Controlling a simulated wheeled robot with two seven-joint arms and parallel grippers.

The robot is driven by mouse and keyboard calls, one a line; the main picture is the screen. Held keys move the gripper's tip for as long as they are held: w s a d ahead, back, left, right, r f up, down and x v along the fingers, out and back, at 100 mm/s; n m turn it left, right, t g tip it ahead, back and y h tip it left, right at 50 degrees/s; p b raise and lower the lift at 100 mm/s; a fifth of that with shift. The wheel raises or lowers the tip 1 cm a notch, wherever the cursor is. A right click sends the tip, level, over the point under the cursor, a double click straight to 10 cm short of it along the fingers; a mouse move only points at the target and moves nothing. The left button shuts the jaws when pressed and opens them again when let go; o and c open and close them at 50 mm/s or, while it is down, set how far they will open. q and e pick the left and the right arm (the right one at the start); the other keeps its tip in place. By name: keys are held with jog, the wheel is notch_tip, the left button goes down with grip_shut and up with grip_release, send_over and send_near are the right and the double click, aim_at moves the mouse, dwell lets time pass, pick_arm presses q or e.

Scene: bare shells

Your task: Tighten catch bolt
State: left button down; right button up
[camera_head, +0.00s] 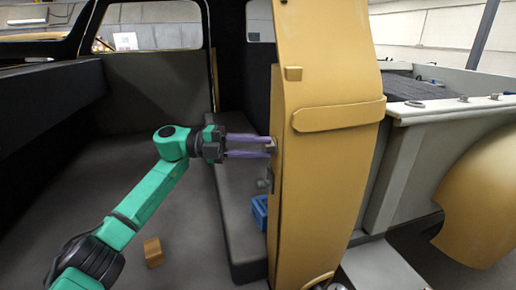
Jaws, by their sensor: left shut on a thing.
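My left gripper (268,147), with two purple fingers, reaches in from the left on its green arm. Its fingertips meet the inner edge of a tall yellow body panel (325,180). They are shut on a small grey part there, which appears to be the catch bolt (272,148). The fingertips partly hide it, so I cannot see its thread or how far it sits in. A small grey fitting (267,180) is on the same edge just below. My right gripper is not in view.
A blue crate-like object (260,211) sits low behind the panel, by a dark grey bench-like block (238,190). A small wooden block (153,252) lies on the floor near my arm. A pale truck-bed wall (425,120) and yellow fender (485,200) stand at the right.

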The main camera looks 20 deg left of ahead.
pick_arm(q)
jog(key=shift+m, duration=0.4)
jog(key=c, duration=0.6)
grip_release()
jog(key=shift+c, duration=0.2)
jog(key=s+a, duration=0.2)
jog(key=a, duration=1.2)
jog(key=shift+s+a+r+b, duration=0.15)
jog(key=shift+s+r+b, duration=0.1)
jog(key=shift+b, duration=0.2)
jog(key=shift+f, duration=0.1)
